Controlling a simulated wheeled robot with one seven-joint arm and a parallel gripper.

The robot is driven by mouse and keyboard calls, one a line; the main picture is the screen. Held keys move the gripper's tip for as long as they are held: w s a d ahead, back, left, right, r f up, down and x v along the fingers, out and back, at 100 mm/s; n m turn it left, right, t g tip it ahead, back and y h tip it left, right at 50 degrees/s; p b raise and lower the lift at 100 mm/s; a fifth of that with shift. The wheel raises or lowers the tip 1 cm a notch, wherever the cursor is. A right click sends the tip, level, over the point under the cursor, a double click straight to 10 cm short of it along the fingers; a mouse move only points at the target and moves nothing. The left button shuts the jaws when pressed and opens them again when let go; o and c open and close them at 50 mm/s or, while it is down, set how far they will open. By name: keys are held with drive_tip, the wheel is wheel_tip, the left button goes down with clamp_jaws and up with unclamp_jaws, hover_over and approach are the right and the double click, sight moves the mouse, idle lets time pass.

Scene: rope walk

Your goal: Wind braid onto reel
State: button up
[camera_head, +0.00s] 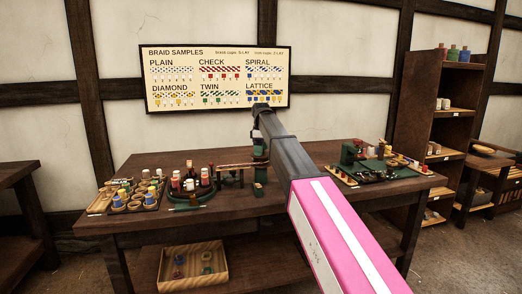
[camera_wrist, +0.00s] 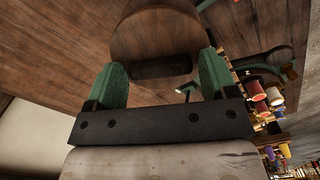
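My gripper (camera_wrist: 163,75) shows in the wrist view with its two green fingers set apart. A dark rounded piece (camera_wrist: 160,68) lies between them, and a round brown wooden disc (camera_wrist: 155,30), perhaps a reel end, lies just beyond the fingertips. I cannot tell whether the fingers touch either one. In the head view my arm reaches over the bench to a small green upright (camera_head: 259,188) near the middle; the gripper's grip is unclear there. A thin reddish braid (camera_head: 235,165) runs left from it, towards a round green stand of bobbins (camera_head: 190,203).
A tray of spools (camera_head: 100,200) is at the bench's left. A green device (camera_head: 350,150) and a dark tray of small parts (camera_head: 375,172) are at the right. A wooden box (camera_head: 190,268) sits on the lower shelf. A sample chart (camera_head: 215,77) hangs behind. The bench's front strip (camera_head: 150,228) is clear.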

drive_tip(key=shift+o, duration=0.6)
drive_tip(key=shift+r, duration=0.1)
wheel_tip(320, 180, up, 11)
drive_tip(key=shift+d+f, duration=0.1)
drive_tip(key=shift+f, duration=0.15)
